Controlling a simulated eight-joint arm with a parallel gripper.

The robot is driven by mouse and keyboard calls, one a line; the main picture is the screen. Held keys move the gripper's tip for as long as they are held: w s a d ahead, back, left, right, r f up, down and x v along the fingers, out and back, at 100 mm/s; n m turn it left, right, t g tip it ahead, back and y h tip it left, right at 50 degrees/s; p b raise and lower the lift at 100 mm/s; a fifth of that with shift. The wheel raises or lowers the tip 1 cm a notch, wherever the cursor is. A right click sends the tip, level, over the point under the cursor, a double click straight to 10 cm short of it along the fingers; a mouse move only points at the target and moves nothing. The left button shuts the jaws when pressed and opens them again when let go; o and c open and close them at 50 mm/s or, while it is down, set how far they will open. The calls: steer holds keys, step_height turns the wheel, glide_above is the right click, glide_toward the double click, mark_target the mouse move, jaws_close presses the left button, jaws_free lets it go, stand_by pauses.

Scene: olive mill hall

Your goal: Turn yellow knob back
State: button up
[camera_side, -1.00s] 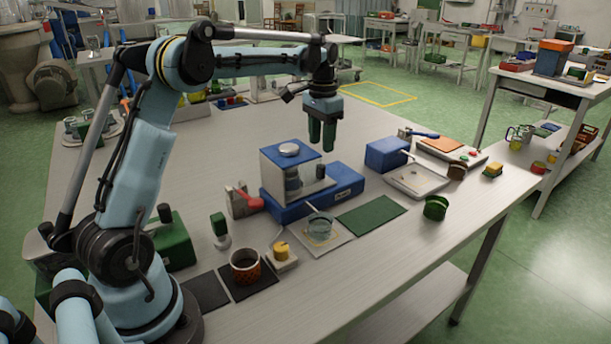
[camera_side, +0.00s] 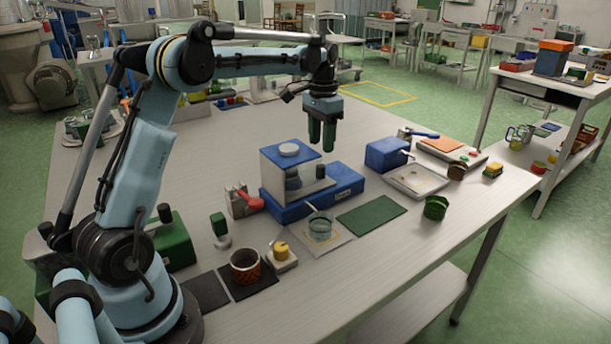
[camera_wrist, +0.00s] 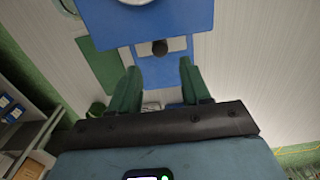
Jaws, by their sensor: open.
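The yellow knob (camera_side: 281,248) sits on a small pale block at the front of the table, beside the dark orange-patterned cup. A thin pointer or rod shows beside it. My gripper (camera_side: 322,138) hangs fingers-down above and behind the blue machine (camera_side: 310,186), well away from the knob. Its two green fingers are apart with nothing between them. In the wrist view the gripper (camera_wrist: 160,85) is also open, over the blue machine (camera_wrist: 195,15) and its dark round knob (camera_wrist: 159,47). The yellow knob does not show in the wrist view.
A glass dish (camera_side: 319,224) stands on a pale plate in front of the machine. A green mat (camera_side: 371,215), a green cup (camera_side: 435,208), a red-handled grey device (camera_side: 243,201) and a blue box (camera_side: 387,154) stand around it.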

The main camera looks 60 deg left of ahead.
steer(key=shift+o, duration=0.8)
steer(key=shift+r, duration=0.1)
step_height(320, 180, up, 5)
steer(key=s+d+r+n, duration=0.4)
steer(key=s+d+n, duration=0.1)
steer(key=s+d, duration=0.25)
steer(key=n, duration=0.8)
glide_above(280, 246)
step_height(280, 246, down, 7)
steer(key=shift+f, duration=6.75)
